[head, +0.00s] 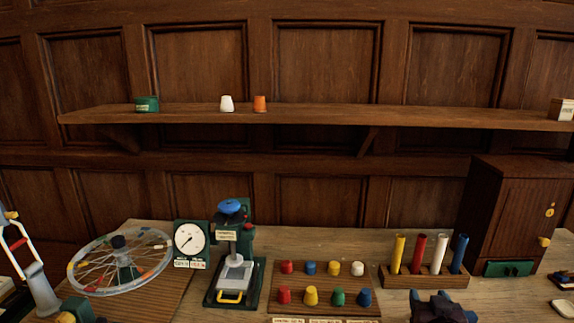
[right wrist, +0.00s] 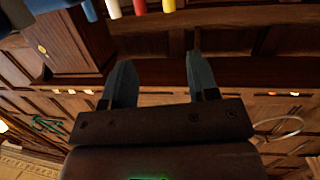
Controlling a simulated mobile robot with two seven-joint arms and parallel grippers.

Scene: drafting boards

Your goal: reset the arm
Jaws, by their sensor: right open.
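My right gripper (head: 440,308) shows as a dark blue shape at the bottom edge of the head view, in front of the rack of coloured rods. In the right wrist view its two fingers (right wrist: 159,62) stand wide apart with nothing between them. The rest of my right arm is below the picture in the head view. My left gripper is not in view.
A block with coloured pegs (head: 325,298) lies left of my right gripper; the rod rack (head: 425,281) stands behind it. A wooden cabinet (head: 510,215) is at right. A press (head: 232,265), dial gauge (head: 190,240) and spoked wheel (head: 120,262) stand at left. A shelf (head: 320,117) runs above.

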